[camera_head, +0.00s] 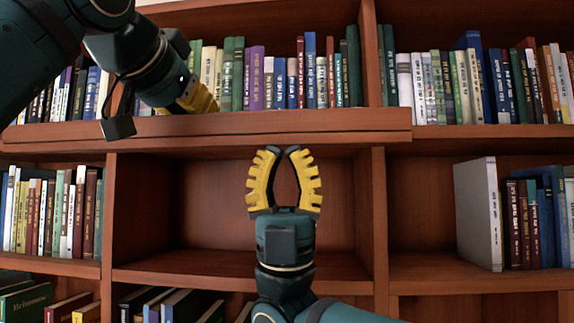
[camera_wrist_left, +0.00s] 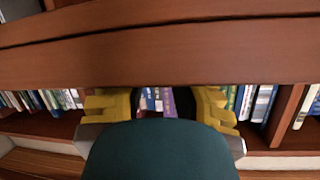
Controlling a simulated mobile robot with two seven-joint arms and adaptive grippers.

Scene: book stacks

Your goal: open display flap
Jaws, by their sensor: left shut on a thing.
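The display flap (camera_head: 290,127) looks like a long reddish-brown board, seen nearly edge-on across the upper middle of the head view. It also crosses the left wrist view (camera_wrist_left: 160,60). An empty compartment (camera_head: 215,205) shows below it. My left gripper (camera_head: 200,97) is at the board's upper edge, left of centre. Its yellow fingers (camera_wrist_left: 160,100) meet the board in the left wrist view, and their tips are partly hidden. It is shut on the flap. My right gripper (camera_head: 281,152) points up in front of the empty compartment, empty, with a gap between its fingers.
Upright books (camera_head: 290,80) fill the shelf behind and above the board. More books stand in the left compartment (camera_head: 55,210) and right compartment (camera_head: 530,220), beside a grey-white volume (camera_head: 477,212). Wooden uprights (camera_head: 374,215) divide the compartments. Books also show along the bottom left.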

